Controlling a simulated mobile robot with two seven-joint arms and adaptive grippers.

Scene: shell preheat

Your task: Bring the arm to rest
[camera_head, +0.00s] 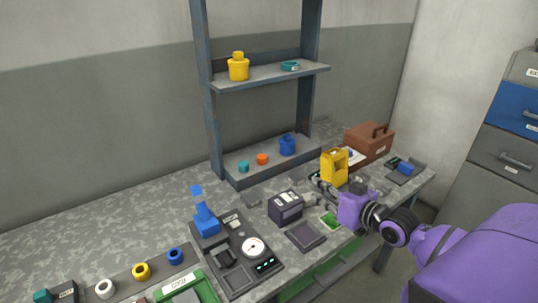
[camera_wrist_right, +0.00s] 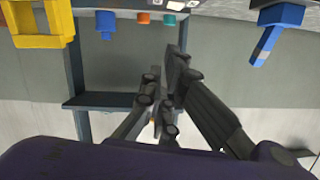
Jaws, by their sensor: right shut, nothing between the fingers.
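My right arm comes in from the right, and its purple and black gripper (camera_head: 318,184) is over the right half of the workbench. Its fingers are shut and empty, just left of the yellow frame-like stand (camera_head: 334,166). In the right wrist view the dark fingers (camera_wrist_right: 165,100) point toward the wall and shelf, with nothing between them. That view is upside down, with the yellow stand (camera_wrist_right: 40,22) at its top left. My left gripper is not in view.
A dark box device (camera_head: 285,206) stands left of the gripper. A blue upright tool (camera_head: 206,222) stands on a dark gauge panel (camera_head: 262,272). A shelf rack (camera_head: 268,76) rises behind, and a brown case (camera_head: 368,140) sits at the back right.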

